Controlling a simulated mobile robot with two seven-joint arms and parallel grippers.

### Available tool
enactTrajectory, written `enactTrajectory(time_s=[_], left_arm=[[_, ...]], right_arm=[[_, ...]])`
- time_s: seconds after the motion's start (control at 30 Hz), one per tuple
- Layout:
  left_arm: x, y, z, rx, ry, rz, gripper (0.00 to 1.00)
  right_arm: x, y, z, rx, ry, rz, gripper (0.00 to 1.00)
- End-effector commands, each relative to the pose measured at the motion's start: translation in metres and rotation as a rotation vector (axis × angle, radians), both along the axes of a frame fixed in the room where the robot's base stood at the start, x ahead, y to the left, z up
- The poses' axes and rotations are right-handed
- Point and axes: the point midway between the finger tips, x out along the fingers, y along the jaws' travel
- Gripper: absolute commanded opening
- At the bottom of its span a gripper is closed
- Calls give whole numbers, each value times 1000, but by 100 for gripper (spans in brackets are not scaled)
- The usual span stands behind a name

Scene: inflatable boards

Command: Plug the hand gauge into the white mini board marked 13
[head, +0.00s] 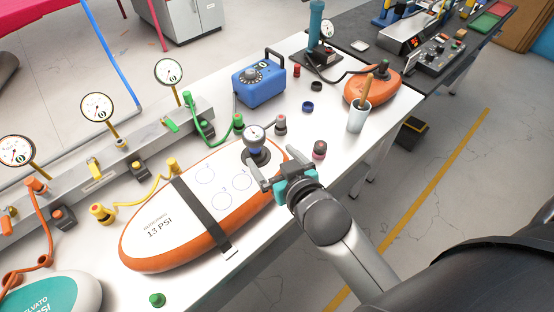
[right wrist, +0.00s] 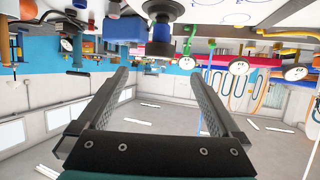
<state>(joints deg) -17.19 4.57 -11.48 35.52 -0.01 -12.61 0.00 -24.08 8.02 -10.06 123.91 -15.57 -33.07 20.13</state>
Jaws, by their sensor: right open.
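The white mini board (head: 150,215) with orange sides lies on the white table, marked "13 PSI", with a dark strap (head: 202,215) across it. The hand gauge (head: 254,134), a round dial on a dark grey body, stands upright at the board's far right end. I cannot tell whether it is seated in a valve. It also shows, upside down, in the right wrist view (right wrist: 161,38). My right gripper (head: 270,163) is open and empty, close to the gauge on its near right side. The gauge is beyond the fingertips, apparently untouched. My left gripper is not in view.
A grey rail (head: 115,155) with dial gauges and coloured hoses runs behind the board. A blue pump box (head: 259,82), a cup (head: 358,115) and an orange board (head: 385,82) stand farther back. Small caps (head: 319,150) lie near the gripper. A teal-and-white board (head: 50,292) is front left.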

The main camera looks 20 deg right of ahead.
Motion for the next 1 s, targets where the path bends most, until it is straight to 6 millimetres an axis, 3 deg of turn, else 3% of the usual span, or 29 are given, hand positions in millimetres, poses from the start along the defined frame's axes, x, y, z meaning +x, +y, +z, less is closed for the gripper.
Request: enactTrajectory(time_s=[0.2,0.83,1.0], left_arm=[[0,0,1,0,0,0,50],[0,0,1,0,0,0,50],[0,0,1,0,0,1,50]], right_arm=[[-16,-1,6,-1,0,-1,100],[-18,-1,7,0,1,-1,100],[-27,-5,-1,-13,75,-15,100]])
